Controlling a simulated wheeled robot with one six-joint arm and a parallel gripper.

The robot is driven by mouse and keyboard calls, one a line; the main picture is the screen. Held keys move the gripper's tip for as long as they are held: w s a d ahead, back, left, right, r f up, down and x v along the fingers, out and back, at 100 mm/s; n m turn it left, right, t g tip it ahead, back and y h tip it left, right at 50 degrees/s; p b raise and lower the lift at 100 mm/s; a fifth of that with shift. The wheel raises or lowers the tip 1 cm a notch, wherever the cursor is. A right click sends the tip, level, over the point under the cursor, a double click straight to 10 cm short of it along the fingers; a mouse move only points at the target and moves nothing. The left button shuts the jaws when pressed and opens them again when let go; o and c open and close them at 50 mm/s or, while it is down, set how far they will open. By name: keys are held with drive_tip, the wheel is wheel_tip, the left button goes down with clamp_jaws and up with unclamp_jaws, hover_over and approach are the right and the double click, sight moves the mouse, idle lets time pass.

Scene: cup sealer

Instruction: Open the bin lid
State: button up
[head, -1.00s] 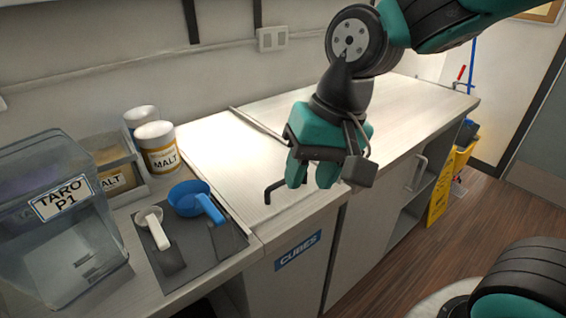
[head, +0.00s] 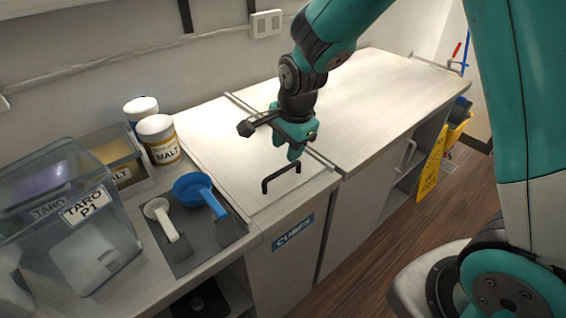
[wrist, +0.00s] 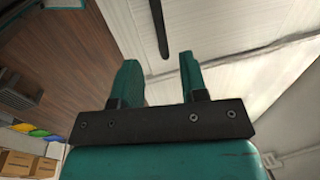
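The bin lid (head: 215,135) is a flat white panel set in the counter, lying closed above a cabinet front with a blue "CUBES" label (head: 293,233). Its black bar handle (head: 280,177) stands up near the front edge. My gripper (head: 294,156) points down just above and behind the handle, apart from it as far as I can see. In the wrist view my gripper (wrist: 160,64) has its two teal fingers spread with nothing between them. The dark handle (wrist: 158,28) shows beyond the fingertips, roughly in line with the gap.
Left of the lid are a dark mat (head: 190,240) with a blue scoop (head: 195,187) and a white scoop (head: 160,215), a clear TARO container (head: 75,235), and malt jars (head: 158,140). Bare counter (head: 370,100) lies to the right. A yellow floor sign (head: 432,170) stands beyond.

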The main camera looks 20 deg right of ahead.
sight(283, 169)
drive_tip(key=f, duration=0.2)
drive_tip(key=w+f, duration=0.1)
drive_tip(key=f, duration=0.2)
drive_tip(key=f+p, duration=0.1)
drive_tip(key=f, duration=0.1)
drive_tip(key=shift+w+a+f, duration=0.15)
drive_tip(key=shift+a+f, duration=0.05)
clamp_jaws()
